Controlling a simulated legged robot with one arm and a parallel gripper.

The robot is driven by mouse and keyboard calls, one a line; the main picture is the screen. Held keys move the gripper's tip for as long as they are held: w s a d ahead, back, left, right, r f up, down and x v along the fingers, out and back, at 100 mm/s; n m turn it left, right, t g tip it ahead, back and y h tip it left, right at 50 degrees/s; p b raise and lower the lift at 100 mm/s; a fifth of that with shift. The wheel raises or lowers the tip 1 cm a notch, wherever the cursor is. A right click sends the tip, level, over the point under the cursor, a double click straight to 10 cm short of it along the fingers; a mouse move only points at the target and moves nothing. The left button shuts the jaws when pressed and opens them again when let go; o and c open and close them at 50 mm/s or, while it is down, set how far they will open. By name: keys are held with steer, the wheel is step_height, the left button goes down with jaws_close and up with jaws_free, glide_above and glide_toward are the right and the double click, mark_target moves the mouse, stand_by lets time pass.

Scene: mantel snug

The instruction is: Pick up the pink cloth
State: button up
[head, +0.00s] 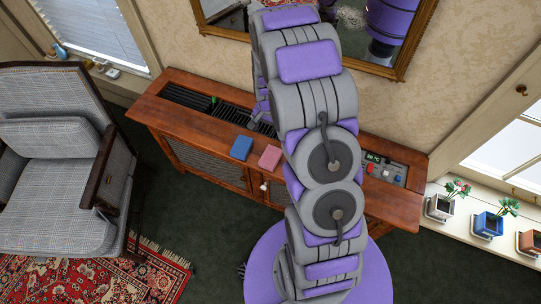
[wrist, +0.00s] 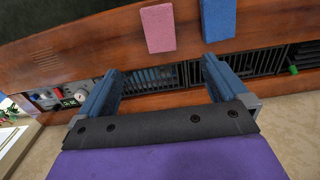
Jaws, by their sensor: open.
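The pink cloth (head: 270,158) is a small flat rectangle on the front part of the wooden cabinet top, right of a blue cloth (head: 241,148). In the wrist view the pink cloth (wrist: 158,28) lies at the top, left of the blue cloth (wrist: 218,18). My gripper (wrist: 162,75) is open and empty. Its two blue fingers reach over the cabinet top by the dark grille, apart from the pink cloth. In the head view my arm hides the middle of the cabinet and most of the gripper.
The wooden cabinet (head: 150,103) has dark vents and a control panel (head: 385,171) on top. A small green object (wrist: 293,69) is by the vent. A mirror (head: 405,60) hangs behind. An armchair (head: 50,150) stands left, and potted plants (head: 440,206) stand right.

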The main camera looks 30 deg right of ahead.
mark_target(271, 156)
steer(key=f+b, duration=0.1)
steer(key=f, duration=0.5)
steer(key=f+b, duration=0.1)
steer(key=f, duration=0.5)
steer(key=f+b, duration=0.1)
steer(key=f, duration=0.5)
steer(key=shift+d+f, duration=0.15)
steer(key=shift+d, duration=0.1)
steer(key=shift+c, duration=0.3)
steer(key=c, duration=1)
steer(key=shift+c, duration=0.2)
steer(key=shift+w+r, duration=0.1)
steer(key=shift+r, duration=0.4)
steer(key=r, duration=0.1)
steer(key=r+p, duration=0.1)
steer(key=r, duration=0.1)
steer(key=shift+s+d, duration=0.1)
steer(key=shift+s, duration=0.25)
steer(key=s+d, duration=0.2)
steer(key=s, duration=0.2)
steer(key=s+d+p, duration=0.1)
steer(key=s+d, duration=0.1)
steer(key=s, duration=0.3)
steer(key=s+d+r+p, duration=0.1)
steer(key=s, duration=0.4)
steer(key=shift+s+d, duration=0.15)
steer(key=shift+d, duration=0.25)
